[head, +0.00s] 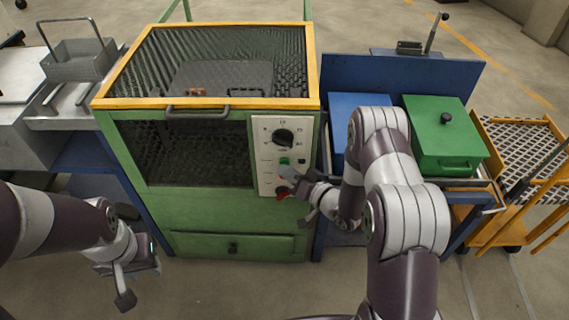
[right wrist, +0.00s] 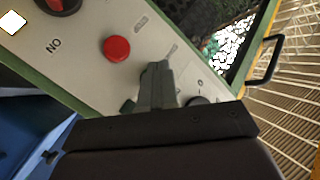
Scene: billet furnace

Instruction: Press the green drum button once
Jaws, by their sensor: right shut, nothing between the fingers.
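The control panel (head: 266,180) is on the right of the green furnace's front. The green drum button (head: 284,161) sits below the black dial (head: 283,136) in the head view. My right gripper (head: 287,174) is shut and empty, its tips close in front of the panel just below the green button. In the right wrist view the shut fingers (right wrist: 157,70) point at the panel beside a red button (right wrist: 117,48). A green piece (right wrist: 128,106) shows partly hidden beside the fingers; contact cannot be told. My left gripper (head: 140,258) is open and empty at lower left.
The furnace has a mesh cage with a yellow rim (head: 215,103). A blue bin and a green lidded box (head: 440,130) stand on the right bench, beside a yellow cart (head: 510,190). A wire-handled basket (head: 77,62) is at left.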

